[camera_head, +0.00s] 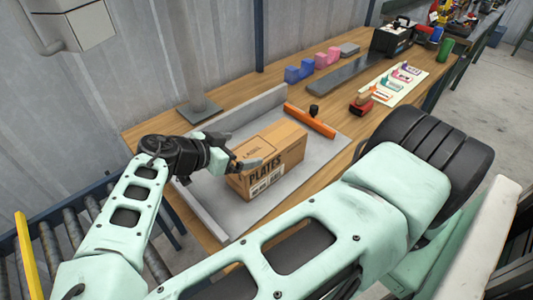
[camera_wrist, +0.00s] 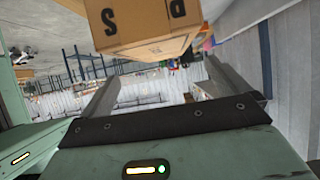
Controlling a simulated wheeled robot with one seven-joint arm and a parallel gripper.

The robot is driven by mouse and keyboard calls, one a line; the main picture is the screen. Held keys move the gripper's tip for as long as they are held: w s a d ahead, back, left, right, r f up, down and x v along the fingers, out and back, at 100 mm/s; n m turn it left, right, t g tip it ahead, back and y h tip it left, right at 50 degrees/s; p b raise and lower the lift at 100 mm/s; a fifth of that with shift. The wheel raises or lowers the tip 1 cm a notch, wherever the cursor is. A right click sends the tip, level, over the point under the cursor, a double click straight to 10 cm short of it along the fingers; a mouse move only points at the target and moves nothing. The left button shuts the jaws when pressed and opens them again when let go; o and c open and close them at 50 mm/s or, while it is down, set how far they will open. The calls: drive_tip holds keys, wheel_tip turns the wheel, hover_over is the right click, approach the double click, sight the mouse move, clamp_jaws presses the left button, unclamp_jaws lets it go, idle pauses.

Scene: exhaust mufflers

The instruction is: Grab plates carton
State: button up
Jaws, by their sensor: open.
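The plates carton (camera_head: 275,158) is a brown cardboard box with "PLATES" printed on its side. It stands on a grey metal tray on the wooden bench. My gripper (camera_head: 236,152) is at the carton's left end, with one finger overlapping its near upper edge in the head view. In the wrist view the carton (camera_wrist: 150,28) fills the top middle, and my gripper (camera_wrist: 160,75) shows two spread fingers below it. Nothing is held between them. I cannot tell whether a finger touches the carton.
The grey tray (camera_head: 228,222) has a raised back wall. An orange bar (camera_head: 310,120) lies right of the carton. Blue (camera_head: 299,71) and pink blocks, a red tool (camera_head: 362,104) and a black toolbox (camera_head: 394,38) stand farther along the bench. A roller conveyor (camera_head: 72,240) is at left.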

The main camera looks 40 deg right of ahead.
sight(265, 144)
drive_tip(key=p+x, duration=0.1)
drive_tip(key=x, duration=0.3)
drive_tip(key=shift+d, duration=0.1)
drive_tip(key=p+x, duration=0.1)
drive_tip(key=x, duration=0.2)
drive_tip(key=p+x, duration=0.1)
drive_tip(key=shift+d+r+p, duration=0.15)
drive_tip(key=shift+d+p, duration=0.2)
drive_tip(key=shift+d, duration=0.2)
drive_tip(key=shift+d+f, duration=0.1)
drive_tip(key=shift+f, duration=0.1)
drive_tip(key=shift+r, duration=0.1)
drive_tip(key=c, duration=1.8)
drive_tip(key=shift+o, duration=0.2)
drive_tip(key=shift+r, duration=0.1)
